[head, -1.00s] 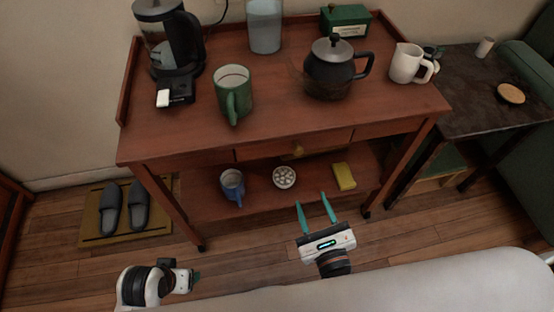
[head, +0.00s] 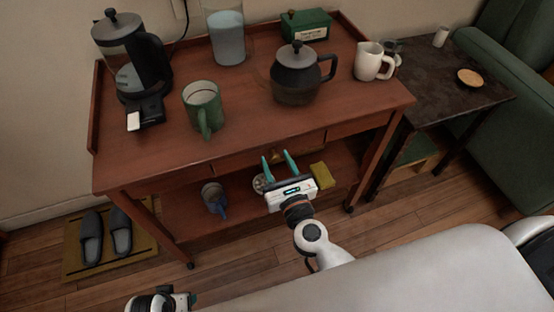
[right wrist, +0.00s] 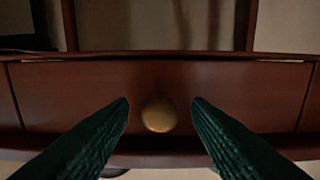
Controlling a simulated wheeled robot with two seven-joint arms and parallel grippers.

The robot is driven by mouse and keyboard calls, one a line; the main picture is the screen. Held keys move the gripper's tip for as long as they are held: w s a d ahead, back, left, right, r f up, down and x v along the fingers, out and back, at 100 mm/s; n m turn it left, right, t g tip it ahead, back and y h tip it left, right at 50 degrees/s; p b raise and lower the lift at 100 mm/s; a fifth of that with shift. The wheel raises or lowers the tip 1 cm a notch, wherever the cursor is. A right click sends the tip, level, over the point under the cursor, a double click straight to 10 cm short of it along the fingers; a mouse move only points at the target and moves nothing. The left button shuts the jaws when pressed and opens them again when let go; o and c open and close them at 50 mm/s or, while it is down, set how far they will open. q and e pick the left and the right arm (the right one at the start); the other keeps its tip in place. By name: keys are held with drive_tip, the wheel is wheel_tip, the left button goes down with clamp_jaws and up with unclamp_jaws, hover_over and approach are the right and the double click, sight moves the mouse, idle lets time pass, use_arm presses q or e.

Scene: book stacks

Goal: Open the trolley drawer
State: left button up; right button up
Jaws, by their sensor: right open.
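The wooden trolley (head: 150,185) stands against the wall. Its drawer (head: 235,163) is in the front apron, flush and shut, and the drawer front (right wrist: 80,92) fills the right wrist view. A round brass knob (right wrist: 158,115) sits at its middle; the knob also shows in the head view (head: 275,155). My right gripper (head: 277,156) is open in front of the drawer. In the right wrist view its teal fingers (right wrist: 160,104) lie left and right of the knob, with gaps on both sides. My left gripper (head: 188,299) is low at the bottom edge, its jaws unclear.
The trolley top holds a coffee maker (head: 130,60), a green mug (head: 203,108), a dark teapot (head: 297,75) and a white pitcher (head: 372,62). The lower shelf holds a blue-grey mug (head: 214,198), a bowl (head: 259,183) and a yellow item (head: 321,174).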

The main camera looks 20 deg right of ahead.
drive_tip(key=shift+w, duration=0.15)
drive_tip(key=shift+c, duration=0.5)
clamp_jaws()
